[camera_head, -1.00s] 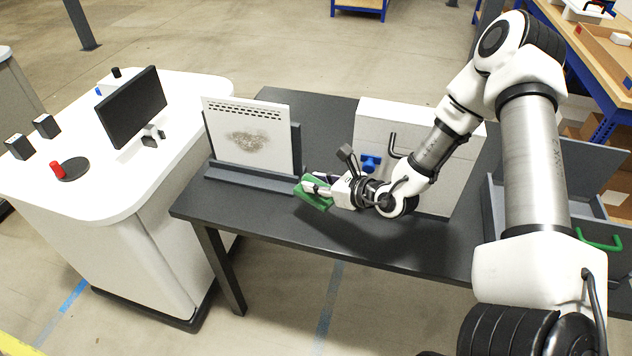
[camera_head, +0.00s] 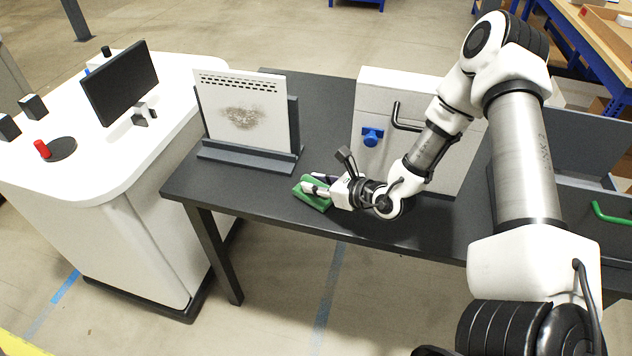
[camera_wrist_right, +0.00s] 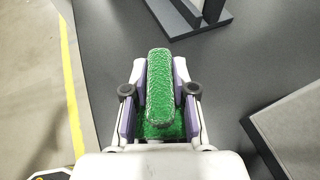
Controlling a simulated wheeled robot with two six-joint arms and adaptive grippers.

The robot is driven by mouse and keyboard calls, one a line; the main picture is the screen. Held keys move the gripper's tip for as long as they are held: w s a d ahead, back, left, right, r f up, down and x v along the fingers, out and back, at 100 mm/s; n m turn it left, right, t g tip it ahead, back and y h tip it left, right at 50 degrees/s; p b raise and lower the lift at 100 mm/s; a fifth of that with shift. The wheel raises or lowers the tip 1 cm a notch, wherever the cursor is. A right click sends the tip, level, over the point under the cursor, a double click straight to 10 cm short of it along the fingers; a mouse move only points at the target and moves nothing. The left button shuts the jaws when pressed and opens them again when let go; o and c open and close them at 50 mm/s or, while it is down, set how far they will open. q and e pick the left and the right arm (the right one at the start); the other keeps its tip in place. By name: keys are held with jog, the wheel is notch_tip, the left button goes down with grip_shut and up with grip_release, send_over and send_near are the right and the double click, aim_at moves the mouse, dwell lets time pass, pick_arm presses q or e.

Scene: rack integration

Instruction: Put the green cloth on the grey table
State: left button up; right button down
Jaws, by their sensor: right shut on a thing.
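The green cloth (camera_head: 313,197) is at the front edge of the dark grey table (camera_head: 262,216), to the right of the stand's base. My right gripper (camera_head: 312,186) is shut on the cloth; in the right wrist view the cloth (camera_wrist_right: 160,85) stands up as a folded ridge between the two fingers. The cloth is at or very close to the table top; I cannot tell whether it fully rests on it. My left gripper is not in view.
A white panel (camera_head: 243,110) with a brown smudge stands in a grey stand (camera_head: 247,156) behind the cloth. A white box (camera_head: 375,100) with a blue knob stands to the right. A white counter (camera_head: 120,160) with a monitor is at left.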

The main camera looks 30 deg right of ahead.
jog(key=shift+f, duration=0.25)
jog(key=c, duration=0.9)
grip_release()
jog(key=shift+o, duration=0.2)
jog(key=v, duration=0.6)
jog(key=shift+s+d+r, duration=0.1)
jog(key=shift+d, duration=0.3)
jog(key=shift+s+a+r, duration=0.2)
jog(key=shift+s, duration=0.35)
